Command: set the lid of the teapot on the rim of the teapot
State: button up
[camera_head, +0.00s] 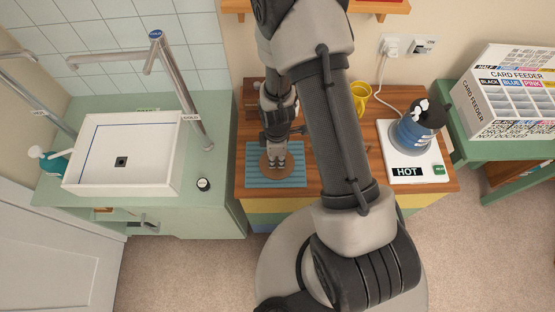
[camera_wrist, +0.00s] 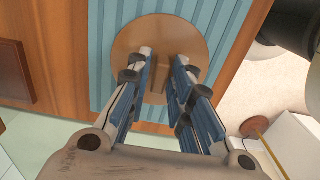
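The round brown lid (camera_head: 276,163) lies on the blue ribbed mat (camera_head: 297,177) on the wooden table. In the wrist view the lid (camera_wrist: 126,47) shows beneath my fingertips. My gripper (camera_head: 278,160) points down over the lid, and it also shows in the wrist view (camera_wrist: 163,58). Its two fingers stand apart with brown lid surface visible between them; contact is not clear. A blue and dark vessel (camera_head: 413,133), apparently the teapot, stands on the white pad (camera_head: 435,159) marked HOT at the table's right. Its rim is hard to make out.
A yellow mug (camera_head: 361,95) stands at the table's back, partly behind my arm. A card feeder rack (camera_head: 510,95) stands on the green table at right.

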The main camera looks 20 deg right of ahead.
grip_shut()
jog(key=shift+r+p, duration=0.65)
jog(key=shift+r, duration=0.25)
jog(key=shift+r+p, duration=1.15)
jog(key=shift+r, duration=0.45)
